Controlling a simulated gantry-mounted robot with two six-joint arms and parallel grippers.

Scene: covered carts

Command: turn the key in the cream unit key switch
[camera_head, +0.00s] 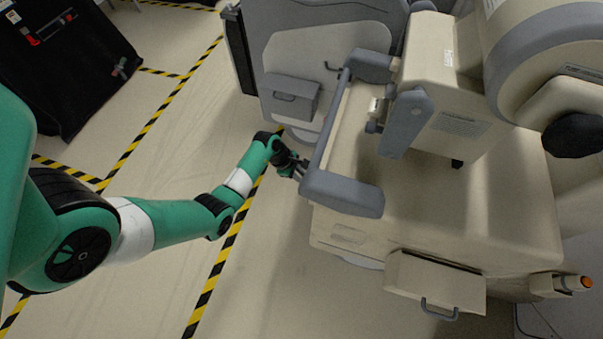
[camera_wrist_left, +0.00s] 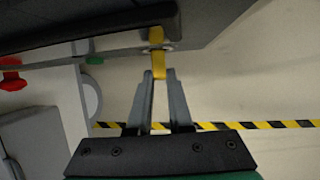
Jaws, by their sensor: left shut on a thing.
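The cream unit (camera_head: 430,230) fills the right half of the head view, with a grey handle bar (camera_head: 340,192) along its left side. My left gripper (camera_head: 300,170) reaches the unit's left side, beside that bar. In the left wrist view a yellow key (camera_wrist_left: 158,62) sits at the unit's panel. The left gripper (camera_wrist_left: 159,75) is shut on the key's near end, with a fingertip on each side. The key switch itself shows only as a small round part behind the key. My right gripper is in neither view.
A red knob (camera_wrist_left: 12,75) and a green button (camera_wrist_left: 94,60) are on the panel left of the key. A grey cart (camera_head: 300,60) stands behind the unit. A black-covered cart (camera_head: 60,70) is at the far left. Striped tape (camera_head: 220,265) marks open floor.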

